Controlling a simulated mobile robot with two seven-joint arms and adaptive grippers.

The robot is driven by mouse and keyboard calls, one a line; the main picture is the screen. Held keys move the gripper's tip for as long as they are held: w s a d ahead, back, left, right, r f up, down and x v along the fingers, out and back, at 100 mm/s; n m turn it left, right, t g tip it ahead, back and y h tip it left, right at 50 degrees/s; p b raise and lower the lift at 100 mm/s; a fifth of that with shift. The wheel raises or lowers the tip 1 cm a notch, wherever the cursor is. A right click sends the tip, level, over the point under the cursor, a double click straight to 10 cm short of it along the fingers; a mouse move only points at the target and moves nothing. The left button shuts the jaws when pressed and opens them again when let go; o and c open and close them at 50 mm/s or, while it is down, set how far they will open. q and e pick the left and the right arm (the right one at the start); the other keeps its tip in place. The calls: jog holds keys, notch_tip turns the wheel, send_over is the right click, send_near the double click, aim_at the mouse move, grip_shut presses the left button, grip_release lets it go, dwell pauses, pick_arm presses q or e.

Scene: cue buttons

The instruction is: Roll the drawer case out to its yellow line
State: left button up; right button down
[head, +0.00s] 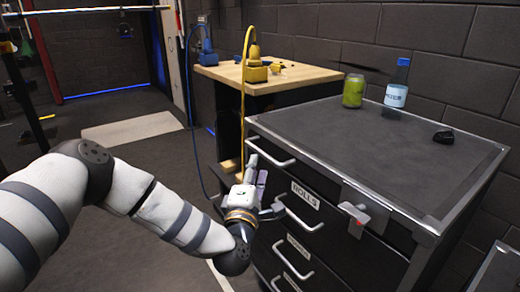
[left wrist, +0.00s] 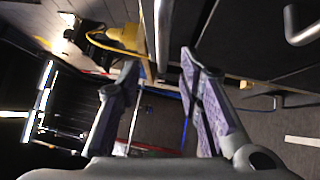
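The dark drawer case (head: 400,165) stands at the right in the head view, with metal edging, labelled drawers and several bar handles. My left gripper (head: 257,169) is at the case's left front, close to the top drawer handle (head: 272,153). In the left wrist view the left gripper (left wrist: 160,64) has its fingers apart. A metal bar (left wrist: 163,35) shows between and beyond them; whether they touch it I cannot tell. A pale line (head: 218,276) is on the floor in front of the case; its colour is unclear. My right gripper is out of view.
A green can (head: 353,90) and a blue-capped bottle (head: 397,84) stand on the case. A wooden bench (head: 290,77) with yellow tools stands behind. The floor at left holds a pale mat (head: 132,128).

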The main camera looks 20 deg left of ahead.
aim_at(261, 155)
pick_arm(q)
jog(key=w, duration=0.7)
jog(key=shift+a+r+b, duration=0.25)
jog(key=shift+a+b, duration=0.1)
jog(key=shift+a, duration=0.05)
jog(key=shift+w+r, duration=0.15)
jog(key=shift+w, duration=0.3)
grip_shut()
